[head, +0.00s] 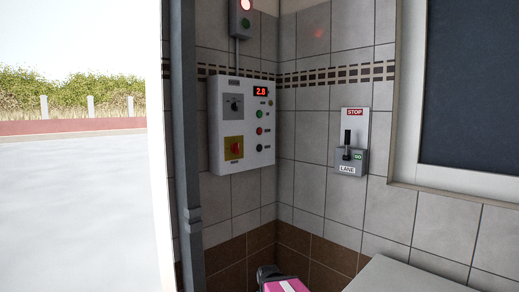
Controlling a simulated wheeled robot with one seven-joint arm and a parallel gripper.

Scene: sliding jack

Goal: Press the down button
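A white control panel (222,155) is fixed to the tiled wall, left of the corner. Its red display (260,91) seems to read 2.8. A pink and dark part, probably of my arm, shows at the bottom edge, well below the panel. My gripper's fingers are not in view.
The panel also carries a dark knob (234,104) and a red switch on yellow (233,148). A STOP/GO lane lever box (352,143) hangs on the right wall. A grey post (185,130) stands left of the panel. A grey surface (405,278) lies at bottom right.

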